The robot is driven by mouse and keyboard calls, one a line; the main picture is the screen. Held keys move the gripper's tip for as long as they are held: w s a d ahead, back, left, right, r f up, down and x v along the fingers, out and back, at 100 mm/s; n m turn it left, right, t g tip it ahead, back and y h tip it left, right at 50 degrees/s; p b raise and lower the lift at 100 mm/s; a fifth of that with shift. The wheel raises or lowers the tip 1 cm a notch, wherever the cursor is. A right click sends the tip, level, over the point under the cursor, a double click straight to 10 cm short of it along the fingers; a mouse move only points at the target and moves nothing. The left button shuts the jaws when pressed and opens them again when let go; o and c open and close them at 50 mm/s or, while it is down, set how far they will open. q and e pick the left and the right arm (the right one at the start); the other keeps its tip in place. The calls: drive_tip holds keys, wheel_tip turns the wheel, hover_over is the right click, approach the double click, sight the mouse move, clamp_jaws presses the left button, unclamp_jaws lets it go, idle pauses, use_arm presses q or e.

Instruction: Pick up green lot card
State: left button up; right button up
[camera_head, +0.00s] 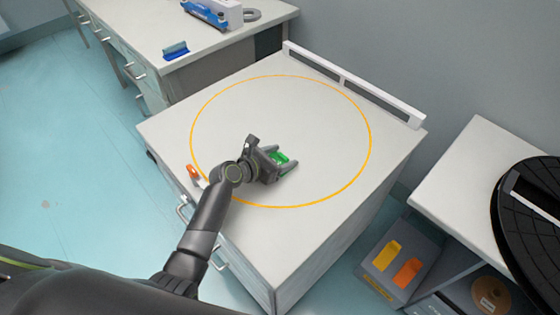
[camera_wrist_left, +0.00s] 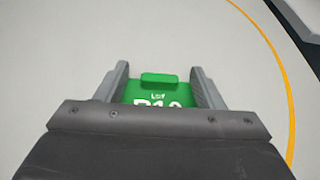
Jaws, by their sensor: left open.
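The green lot card (camera_head: 281,158) lies on the white cabinet top, inside an orange ring. My left gripper (camera_head: 285,161) is over it, with its open fingers on either side of the card. The gripper body hides the card's near part. I cannot tell whether the fingers touch it. My right gripper is not in view.
The orange ring (camera_head: 371,140) marks the cabinet top (camera_head: 170,130), which is otherwise clear around the gripper. A white rail (camera_head: 350,80) runs along the back edge. An orange item (camera_head: 193,172) is at the left edge. A desk with blue items (camera_head: 176,50) stands behind left.

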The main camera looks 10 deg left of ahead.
use_arm(q)
drive_tip(key=c, duration=1.1)
drive_tip(key=shift+o, duration=0.2)
drive_tip(key=shift+r, duration=0.1)
